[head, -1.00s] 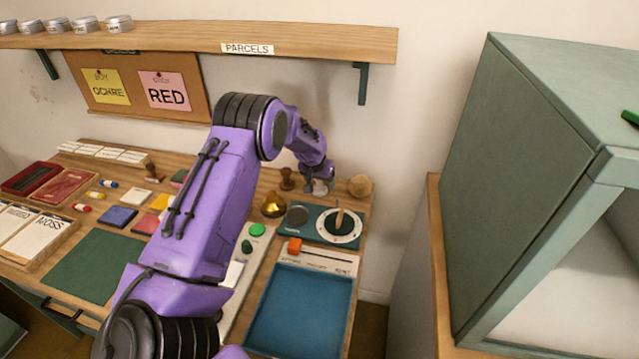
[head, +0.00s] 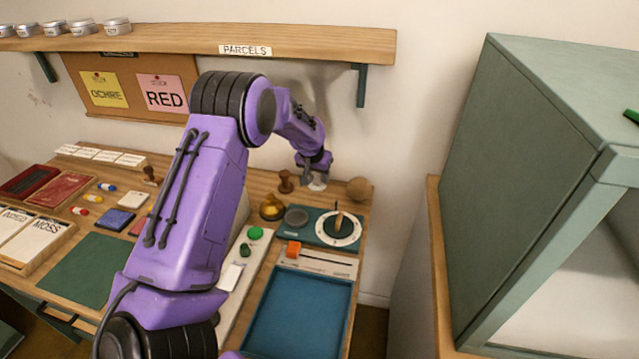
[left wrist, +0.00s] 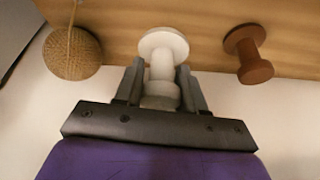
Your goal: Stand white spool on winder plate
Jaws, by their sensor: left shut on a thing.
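The white spool (left wrist: 163,48) is between the two fingers of my left gripper (left wrist: 161,82) in the left wrist view, and the fingers are shut on its middle. In the head view my left gripper (head: 314,176) is at the back right of the table, and only a little of the white spool (head: 318,185) shows below it. I cannot tell if the spool touches the table. The winder plate, which I take to be the round white-rimmed disc (head: 352,233) with an upright peg, is on the teal base nearer the front. My right gripper is not in view.
A brown spool (head: 286,181) and a ball of twine (head: 359,188) stand close on either side of my left gripper. A brass weight (head: 272,207) is nearby. A blue tray (head: 298,310) lies in front. A green cabinet (head: 520,180) stands to the right.

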